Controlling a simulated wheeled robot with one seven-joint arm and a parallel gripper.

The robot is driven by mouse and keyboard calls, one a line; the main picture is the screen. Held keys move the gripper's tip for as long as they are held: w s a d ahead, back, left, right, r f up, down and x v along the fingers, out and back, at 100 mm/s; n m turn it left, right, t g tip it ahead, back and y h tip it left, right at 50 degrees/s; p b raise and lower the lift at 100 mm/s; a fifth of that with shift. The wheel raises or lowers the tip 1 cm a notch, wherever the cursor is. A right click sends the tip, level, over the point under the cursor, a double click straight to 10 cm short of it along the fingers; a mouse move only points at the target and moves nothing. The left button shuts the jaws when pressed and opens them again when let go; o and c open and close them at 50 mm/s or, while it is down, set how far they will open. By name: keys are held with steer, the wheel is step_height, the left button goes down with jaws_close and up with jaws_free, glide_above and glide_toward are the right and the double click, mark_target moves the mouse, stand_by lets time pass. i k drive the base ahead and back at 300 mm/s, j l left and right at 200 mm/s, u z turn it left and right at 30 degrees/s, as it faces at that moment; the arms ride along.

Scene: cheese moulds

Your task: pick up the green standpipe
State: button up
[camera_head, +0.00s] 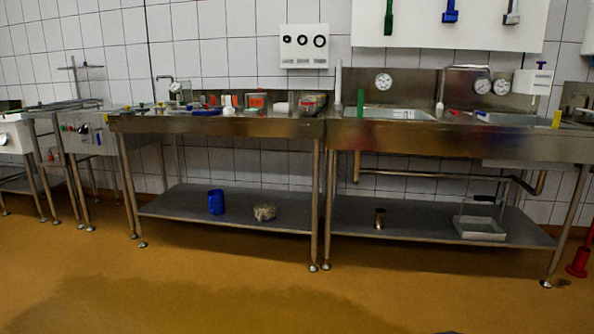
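A thin green upright piece, which looks like the green standpipe (360,103), stands at the left end of the sink (398,114) in the right-hand steel counter. Its lower end overlaps the counter's front edge in the picture, so I cannot tell exactly what it rests on. Another green item, a hanging tool (388,18), is on the white wall board. My gripper is not in view.
Steel counters (225,126) line the tiled wall, crowded with small items. The lower shelf holds a blue mug (216,201), a pale lump (264,212), a metal cup (379,219) and a white tray (480,228). A red stand (578,262) is far right. The orange floor (250,295) in front is clear.

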mark_target(361, 93)
steer(key=i+j+z, duration=0.25)
steer(key=i, duration=0.25)
steer(key=i+j+z, duration=0.15)
steer(key=i+z, duration=0.15)
steer(key=i, duration=0.2)
steer(key=i+j+z, duration=0.15)
steer(key=z, duration=0.2)
steer(key=i+j+z, duration=0.15)
steer(key=z, duration=0.25)
steer(key=j, duration=0.1)
